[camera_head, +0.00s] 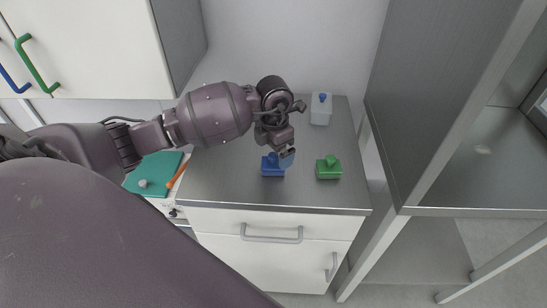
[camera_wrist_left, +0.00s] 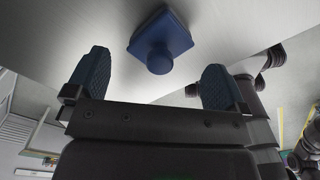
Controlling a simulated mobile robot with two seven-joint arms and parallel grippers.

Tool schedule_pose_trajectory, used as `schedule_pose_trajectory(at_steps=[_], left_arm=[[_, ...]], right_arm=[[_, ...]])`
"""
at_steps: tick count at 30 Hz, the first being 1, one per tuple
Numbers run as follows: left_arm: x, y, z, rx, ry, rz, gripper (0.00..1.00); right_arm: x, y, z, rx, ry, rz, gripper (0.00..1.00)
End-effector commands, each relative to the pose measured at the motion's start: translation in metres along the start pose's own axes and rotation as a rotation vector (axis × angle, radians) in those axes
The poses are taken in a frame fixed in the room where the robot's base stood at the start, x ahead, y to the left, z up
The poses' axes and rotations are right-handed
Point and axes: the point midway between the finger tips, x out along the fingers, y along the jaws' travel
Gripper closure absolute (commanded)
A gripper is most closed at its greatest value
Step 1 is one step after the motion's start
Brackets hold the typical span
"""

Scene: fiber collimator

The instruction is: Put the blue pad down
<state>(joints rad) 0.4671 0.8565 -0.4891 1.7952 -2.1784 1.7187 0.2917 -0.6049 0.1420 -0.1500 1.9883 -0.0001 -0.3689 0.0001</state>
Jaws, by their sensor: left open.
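The blue pad (camera_head: 272,168) rests on the grey counter (camera_head: 225,185) near its front edge. In the left wrist view the blue pad (camera_wrist_left: 161,40) shows a square base and a round knob, lying beyond the fingertips. My left gripper (camera_head: 287,155) is just above and to the right of the pad in the head view, partly overlapping it. In the left wrist view the two blue fingers of my left gripper (camera_wrist_left: 155,80) are spread wide with nothing between them. The pad appears apart from the fingers. My right gripper is not in view.
A green pad (camera_head: 328,168) stands right of the blue one. A clear bottle with a blue cap (camera_head: 320,110) stands at the back right. A teal mat (camera_head: 152,176) with an orange stick (camera_head: 177,175) lies left of the counter. A tall cabinet (camera_head: 430,90) borders the right side.

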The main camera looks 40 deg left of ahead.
Motion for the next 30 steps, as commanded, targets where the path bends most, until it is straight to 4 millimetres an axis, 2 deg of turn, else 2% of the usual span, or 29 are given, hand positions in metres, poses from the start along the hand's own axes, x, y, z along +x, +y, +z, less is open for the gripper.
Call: schedule_pose_trajectory(at_steps=[1,6,12,18,30], left_arm=[[-0.013,0.001,0.001,0.002,-0.004,0.004,0.00],[-0.044,0.001,0.001,0.002,-0.004,0.003,0.00],[-0.070,0.000,0.001,0.001,-0.003,0.001,0.00],[-0.079,0.000,0.000,0.000,0.000,0.000,0.00],[-0.079,0.000,0.000,0.000,0.000,0.000,0.00]], right_arm=[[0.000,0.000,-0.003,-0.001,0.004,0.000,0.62],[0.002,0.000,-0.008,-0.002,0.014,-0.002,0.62],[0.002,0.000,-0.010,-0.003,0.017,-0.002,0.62],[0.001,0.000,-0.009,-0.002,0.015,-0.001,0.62],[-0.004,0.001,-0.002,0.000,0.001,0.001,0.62]])
